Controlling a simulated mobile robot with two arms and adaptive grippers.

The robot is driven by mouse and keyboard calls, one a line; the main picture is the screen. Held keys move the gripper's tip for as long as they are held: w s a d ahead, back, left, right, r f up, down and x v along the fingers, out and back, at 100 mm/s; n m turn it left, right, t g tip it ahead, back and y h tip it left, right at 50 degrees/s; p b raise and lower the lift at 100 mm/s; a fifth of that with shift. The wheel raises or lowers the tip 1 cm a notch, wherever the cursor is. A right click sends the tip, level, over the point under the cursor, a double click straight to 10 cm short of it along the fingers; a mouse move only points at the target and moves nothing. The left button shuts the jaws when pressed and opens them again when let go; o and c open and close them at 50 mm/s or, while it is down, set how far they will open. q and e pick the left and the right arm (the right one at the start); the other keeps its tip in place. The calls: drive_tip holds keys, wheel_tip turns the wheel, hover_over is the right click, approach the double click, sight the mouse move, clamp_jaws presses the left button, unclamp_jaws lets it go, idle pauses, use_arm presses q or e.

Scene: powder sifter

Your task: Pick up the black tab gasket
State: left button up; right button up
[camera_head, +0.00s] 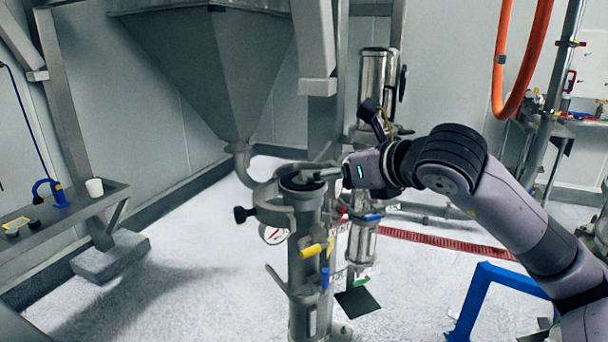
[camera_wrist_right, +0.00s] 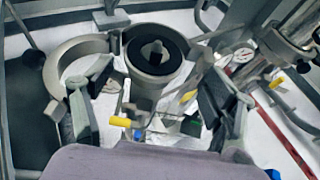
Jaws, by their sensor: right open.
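The black tab gasket (camera_wrist_right: 138,60) looks like a dark ring seated in the round top opening of the steel sifter housing (camera_head: 305,230), with a grey piece at its middle. In the head view only a dark part of it (camera_head: 296,184) shows inside the rim, and my gripper hides some of it. My right gripper (camera_head: 312,176) is at the top of the housing. In the right wrist view its two fingers (camera_wrist_right: 155,105) are wide apart with nothing between them, and the gasket lies beyond them. My left gripper is not in view.
An open clamp ring (camera_wrist_right: 62,62) stands out beside the housing top. A grey hopper (camera_head: 215,65) hangs behind. A steel cylinder (camera_head: 376,75) stands just right of the housing. A shelf (camera_head: 85,208) with a white cup (camera_head: 94,187) is at the left.

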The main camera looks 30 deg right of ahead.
sight(314, 186)
drive_tip(key=p+x, duration=0.2)
drive_tip(key=x, duration=0.4)
drive_tip(key=shift+w+a+f, duration=0.15)
drive_tip(key=shift+f, duration=0.15)
drive_tip(key=shift+w+f, duration=0.25)
drive_tip(key=shift+w, duration=0.05)
drive_tip(key=shift+s, duration=0.1)
drive_tip(key=shift+c, duration=0.9)
drive_tip(key=shift+s, duration=0.1)
drive_tip(key=c, duration=1.3)
